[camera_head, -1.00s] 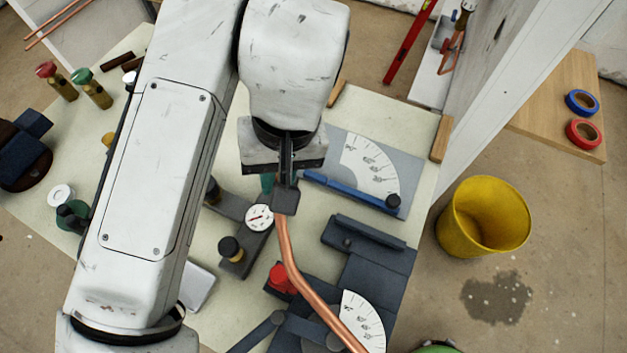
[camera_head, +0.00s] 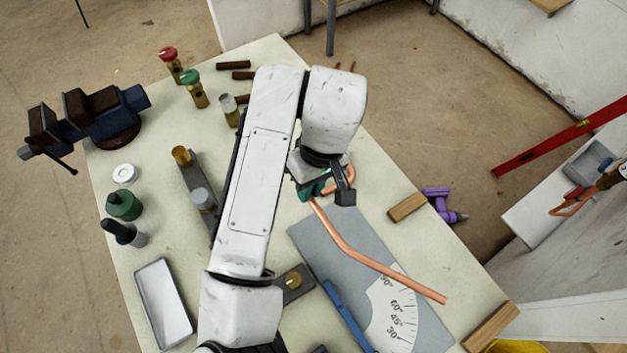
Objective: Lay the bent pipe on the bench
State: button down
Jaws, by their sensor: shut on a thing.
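The bent copper pipe (camera_head: 373,262) shows in the head view, running from my gripper (camera_head: 324,193) down and right, with a bend near its upper part. My gripper is shut on its upper end; the exact grip is partly hidden by the wrist and dark finger. The pipe passes over a grey angle plate (camera_head: 342,242) with a white protractor scale. I cannot tell whether the pipe touches the plate or hangs above it. The pale bench (camera_head: 128,238) lies beneath. A short curved copper piece (camera_head: 347,175) shows behind the gripper; I cannot tell whether it is part of the pipe.
A vise (camera_head: 90,115), valves with red (camera_head: 168,53) and green (camera_head: 189,77) tops, bottles (camera_head: 124,205) and a tray (camera_head: 163,303) occupy the left side. Wooden blocks (camera_head: 407,207) (camera_head: 492,327) sit along the right edge. A purple tool (camera_head: 442,203) lies beyond it.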

jog(key=shift+f+b, duration=2)
jog(key=shift+f, duration=0.85)
jog(key=shift+f, duration=0.15)
jog(key=shift+r+p, duration=0.25)
jog(key=shift+p, duration=0.65)
jog(key=shift+f+b, duration=0.4)
jog(key=shift+f, duration=1.05)
jog(key=c, duration=1.1)
grip_release()
jog(key=shift+o, duration=0.2)
